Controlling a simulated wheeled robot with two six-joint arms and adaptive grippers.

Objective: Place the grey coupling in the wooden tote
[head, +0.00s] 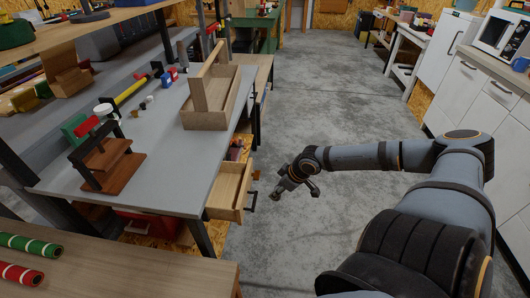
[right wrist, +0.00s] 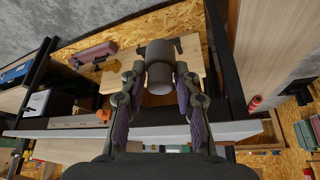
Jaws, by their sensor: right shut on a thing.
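The grey coupling (right wrist: 160,68), a short cylinder, sits between the fingers of my right gripper in the right wrist view. My right gripper (head: 279,192) is shut on it and hangs over open floor, to the right of the bench and its open drawer. At this size the coupling is hard to make out in the head view. The wooden tote (head: 204,120), a pale box with a tall handle, stands on the grey bench top, up and left of the gripper. Its inside is partly hidden by its walls and handle. My left gripper is not in view.
An open wooden drawer (head: 229,190) sticks out from the bench (head: 170,166) between it and my right gripper. A brown wooden rack (head: 108,165) and small coloured items share the bench top. Concrete floor (head: 320,100) lies clear to the right, up to white cabinets (head: 462,90).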

